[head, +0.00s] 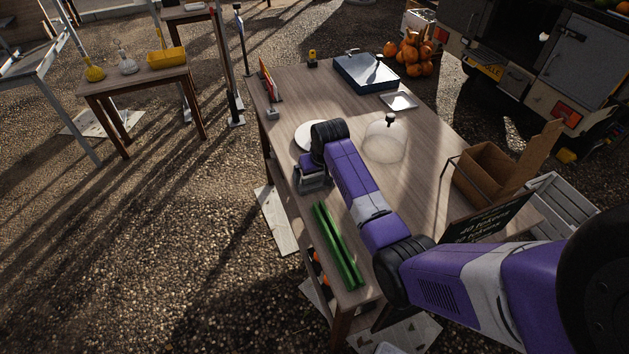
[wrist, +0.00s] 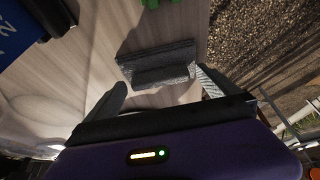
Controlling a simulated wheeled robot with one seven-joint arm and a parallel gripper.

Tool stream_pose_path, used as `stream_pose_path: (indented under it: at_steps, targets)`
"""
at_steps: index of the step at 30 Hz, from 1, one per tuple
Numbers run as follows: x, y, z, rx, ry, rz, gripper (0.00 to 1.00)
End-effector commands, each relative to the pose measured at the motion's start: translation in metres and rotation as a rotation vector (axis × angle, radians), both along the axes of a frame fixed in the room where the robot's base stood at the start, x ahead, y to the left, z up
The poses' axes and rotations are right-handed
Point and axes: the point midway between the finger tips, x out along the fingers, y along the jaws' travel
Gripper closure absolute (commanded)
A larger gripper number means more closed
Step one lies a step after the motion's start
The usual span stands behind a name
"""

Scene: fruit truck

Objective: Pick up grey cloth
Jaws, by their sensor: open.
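The grey cloth (wrist: 158,55) lies folded on the wooden table top, near the table's edge, in the wrist view. My gripper (wrist: 160,80) is open, with one finger at each side of the cloth's near part. The right fingertip is close to the cloth's right end; I cannot tell whether it touches. In the head view my gripper (head: 312,182) is low over the table's left edge, and the cloth there cannot be told apart from it.
Green bars (head: 338,245) lie along the table's (head: 350,105) left edge, nearer the head camera. A white plate (head: 312,136) is partly behind my arm. A glass dome (head: 385,142), a cardboard box (head: 485,172) and a blue case (head: 366,72) also stand on the table.

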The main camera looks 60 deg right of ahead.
Motion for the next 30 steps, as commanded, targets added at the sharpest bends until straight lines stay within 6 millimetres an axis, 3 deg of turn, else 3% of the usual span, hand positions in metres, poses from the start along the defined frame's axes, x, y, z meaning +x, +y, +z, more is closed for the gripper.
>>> stream_pose_path:
  at_steps: [1, 10, 23, 26, 30]
  targets:
    - [0.000, 0.000, 0.000, 0.000, 0.000, 0.000, 0.02]
    - [0.000, 0.000, 0.000, 0.000, 0.000, 0.000, 0.61]
    - [0.001, -0.001, 0.010, -0.002, -0.002, 0.000, 0.62]
    - [0.001, -0.001, 0.023, -0.002, -0.003, 0.000, 0.62]
    - [0.002, -0.001, 0.054, -0.004, -0.007, 0.001, 0.62]
